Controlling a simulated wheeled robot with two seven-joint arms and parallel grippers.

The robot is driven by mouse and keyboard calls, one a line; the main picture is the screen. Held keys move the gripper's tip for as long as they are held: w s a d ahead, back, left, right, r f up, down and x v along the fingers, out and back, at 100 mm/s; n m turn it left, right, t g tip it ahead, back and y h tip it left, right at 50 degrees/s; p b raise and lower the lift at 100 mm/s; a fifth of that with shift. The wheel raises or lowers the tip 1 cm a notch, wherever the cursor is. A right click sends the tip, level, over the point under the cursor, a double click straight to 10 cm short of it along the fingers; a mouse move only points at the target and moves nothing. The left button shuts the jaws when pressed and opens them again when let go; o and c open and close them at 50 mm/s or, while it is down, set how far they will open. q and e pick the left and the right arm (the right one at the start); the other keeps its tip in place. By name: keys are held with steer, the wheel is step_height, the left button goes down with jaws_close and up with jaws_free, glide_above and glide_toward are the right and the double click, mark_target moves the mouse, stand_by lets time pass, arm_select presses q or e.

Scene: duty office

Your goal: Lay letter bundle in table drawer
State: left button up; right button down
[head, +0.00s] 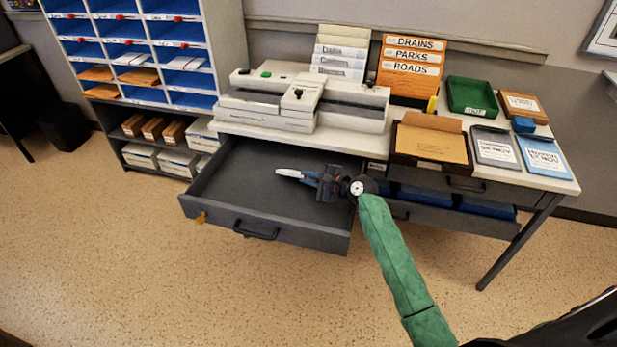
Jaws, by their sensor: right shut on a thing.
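The table drawer (217,214) is pulled out at the table's left end; its dark interior looks otherwise empty. My right gripper (311,178) reaches over the drawer's right half, with its green-sleeved arm crossing the front right corner. It is shut on the letter bundle (287,173), whose white end sticks out to the left of the jaws. The rest of the bundle is hidden by the gripper. I cannot tell whether the bundle touches the drawer floor. My left gripper is not in view.
A pale machine (265,110) stands on the table (345,142) above the drawer. An orange-brown folder box (432,145), a green tray (472,97) and clipboards lie to the right. A pigeonhole shelf (228,50) stands at the left. The floor before the drawer is clear.

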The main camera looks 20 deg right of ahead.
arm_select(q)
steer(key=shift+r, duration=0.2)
arm_select(e)
steer(key=c, duration=1.4)
jaws_free()
